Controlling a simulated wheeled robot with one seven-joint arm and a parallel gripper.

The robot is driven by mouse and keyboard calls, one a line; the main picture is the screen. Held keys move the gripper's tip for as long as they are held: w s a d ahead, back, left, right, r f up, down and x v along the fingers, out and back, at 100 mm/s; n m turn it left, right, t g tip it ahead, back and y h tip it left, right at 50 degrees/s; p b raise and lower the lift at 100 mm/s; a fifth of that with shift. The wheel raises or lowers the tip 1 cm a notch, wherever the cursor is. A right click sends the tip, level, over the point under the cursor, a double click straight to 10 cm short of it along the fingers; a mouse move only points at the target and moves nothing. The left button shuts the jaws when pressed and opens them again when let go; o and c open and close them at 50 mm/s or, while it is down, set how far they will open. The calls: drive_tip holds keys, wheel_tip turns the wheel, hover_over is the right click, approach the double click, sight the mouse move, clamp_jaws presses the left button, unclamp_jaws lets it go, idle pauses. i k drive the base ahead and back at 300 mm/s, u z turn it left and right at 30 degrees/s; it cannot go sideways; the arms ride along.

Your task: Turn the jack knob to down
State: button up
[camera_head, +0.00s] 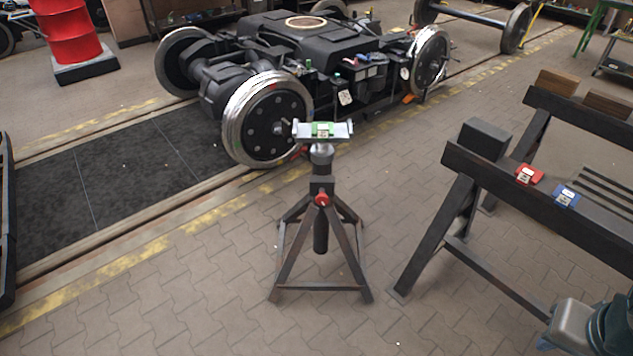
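The jack stand (320,240) stands on the paved floor in the middle of the view, on splayed dark legs. Its red knob (322,199) sits on the front of the column, just below the dark collar. A small pale mark shows on the knob, too small to read which way it points. On top of the jack is a flat light-grey head plate (340,130) with a green-and-white item (322,130) on it. A grey and dark part at the bottom right corner seems to be my arm; my gripper is not in view.
A dark trestle (465,165) with a red tag (529,174) and a blue tag (566,197) stands to the right. A wheeled bogie (310,45) stands on rails behind the jack. The floor in front and to the left of the jack is clear.

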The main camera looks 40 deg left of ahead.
sight(322, 199)
drive_tip(key=u, duration=1.55)
drive_tip(key=k, duration=0.6)
drive_tip(key=z, duration=0.75)
drive_tip(key=i, duration=1.3)
drive_tip(key=u, duration=0.65)
drive_tip(key=i, duration=0.45)
drive_tip(key=u, duration=0.5)
